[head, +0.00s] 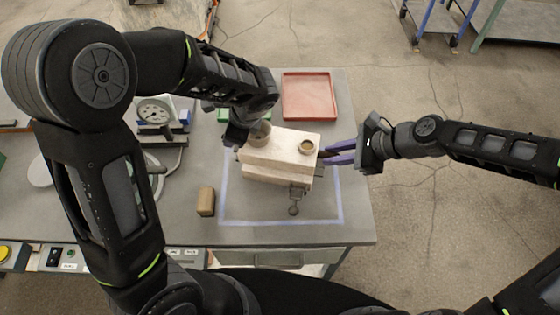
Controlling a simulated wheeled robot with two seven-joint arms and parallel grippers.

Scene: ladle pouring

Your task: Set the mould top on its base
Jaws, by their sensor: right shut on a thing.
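The mould is a pale beige two-part block inside a blue taped outline on the table. Its mould top (282,150) has a round cup near its right end and another round opening by its left end. The mould base (275,176) shows below along the near side; I cannot tell whether the two touch or a small gap is left. My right gripper (324,155), with purple fingers, is shut on the right end of the mould top. My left gripper (238,136) is at the mould's left end; its fingers are mostly hidden by its own wrist.
A red tray (309,97) lies behind the mould. A small tan block (206,201) stands at the front left. A dial gauge (154,112) is at the left behind my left arm. A metal clasp (297,192) is at the mould's near side. The front right table corner is clear.

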